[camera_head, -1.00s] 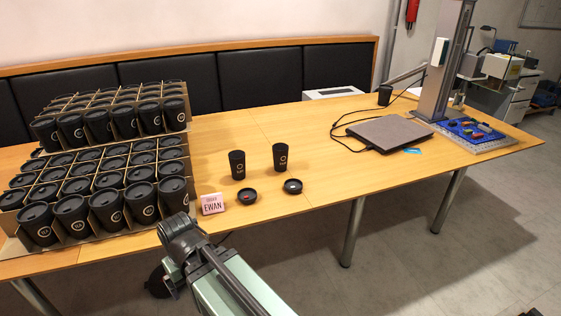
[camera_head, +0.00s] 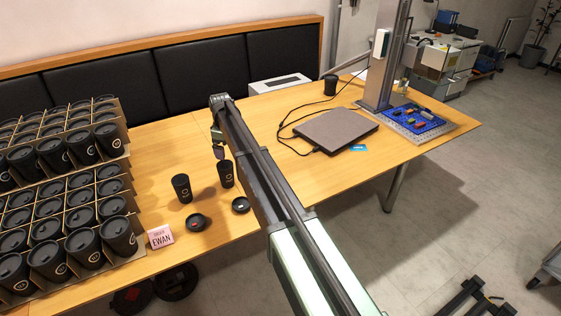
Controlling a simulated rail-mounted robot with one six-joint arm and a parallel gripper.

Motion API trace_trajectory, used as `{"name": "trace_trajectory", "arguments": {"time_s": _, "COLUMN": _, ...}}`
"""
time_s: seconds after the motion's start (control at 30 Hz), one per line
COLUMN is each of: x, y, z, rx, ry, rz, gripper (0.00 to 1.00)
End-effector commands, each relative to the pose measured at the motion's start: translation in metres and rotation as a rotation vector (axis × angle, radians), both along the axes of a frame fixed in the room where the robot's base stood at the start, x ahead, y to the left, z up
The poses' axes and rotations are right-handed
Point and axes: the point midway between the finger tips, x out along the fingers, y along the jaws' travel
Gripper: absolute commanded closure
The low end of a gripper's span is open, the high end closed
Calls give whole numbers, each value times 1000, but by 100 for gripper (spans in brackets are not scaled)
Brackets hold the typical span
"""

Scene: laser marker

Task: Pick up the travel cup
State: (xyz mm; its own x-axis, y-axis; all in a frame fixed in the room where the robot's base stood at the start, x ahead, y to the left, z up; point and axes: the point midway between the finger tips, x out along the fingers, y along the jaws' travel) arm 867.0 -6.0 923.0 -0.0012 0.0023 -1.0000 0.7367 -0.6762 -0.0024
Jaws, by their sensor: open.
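Two black travel cups without lids stand upright on the wooden table: the left cup (camera_head: 182,189) and the right cup (camera_head: 226,175). Each has a small light mark. Two black lids lie in front of them: the left lid (camera_head: 198,222), with a red spot, and the right lid (camera_head: 240,205). My gripper (camera_head: 218,152) hangs from the arm's end just above and behind the right cup in the picture. It is small and dark here, open and empty. Whether it touches the cup cannot be told.
Cardboard crates (camera_head: 128,164) of lidded black cups fill the left. A pink "EWAN" card (camera_head: 161,237) stands beside them. A closed laptop (camera_head: 336,129), another black cup (camera_head: 330,84) and a marker stand (camera_head: 384,60) with a blue tray (camera_head: 413,119) are at right.

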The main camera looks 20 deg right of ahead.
Motion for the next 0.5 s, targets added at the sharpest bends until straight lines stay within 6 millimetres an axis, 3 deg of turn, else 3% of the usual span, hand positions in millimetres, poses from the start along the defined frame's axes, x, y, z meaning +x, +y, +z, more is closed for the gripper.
{"name": "trace_trajectory", "arguments": {"time_s": 0.1, "x": -4, "y": 2, "z": -1, "rx": 1, "ry": 1, "rz": 92, "gripper": 3}}
{"name": "trace_trajectory", "arguments": {"time_s": 0.27, "x": -5, "y": 1, "z": -9, "rx": 0, "ry": 0, "rz": 99, "gripper": 3}}
{"name": "trace_trajectory", "arguments": {"time_s": 0.5, "x": -5, "y": 2, "z": -58, "rx": 0, "ry": 0, "rz": 98, "gripper": 3}}
